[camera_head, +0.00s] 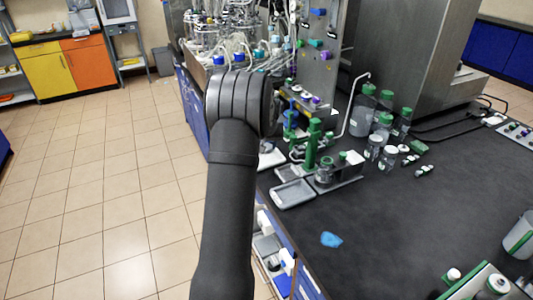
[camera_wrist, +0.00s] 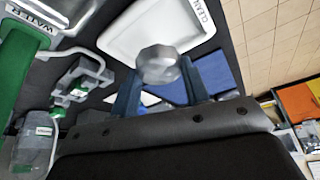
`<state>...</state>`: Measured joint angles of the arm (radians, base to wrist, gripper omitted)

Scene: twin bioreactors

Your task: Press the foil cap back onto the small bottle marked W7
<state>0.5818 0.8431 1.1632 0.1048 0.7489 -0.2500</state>
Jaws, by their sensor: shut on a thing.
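In the wrist view my gripper (camera_wrist: 159,79) is shut on a small grey, many-sided foil cap (camera_wrist: 158,62), held between its two dark blue fingers. The cap appears in front of a white tray marked CLEAN (camera_wrist: 118,40); I cannot tell the gap between them. In the head view my own arm hides the gripper and the cap. I cannot pick out the bottle marked W7. Several clear bottles with white or green lids (camera_head: 373,148) stand on the dark bench, but their labels are too small to read.
A green stand (camera_head: 313,140) and shallow trays (camera_head: 293,194) stand by the bench's left edge.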

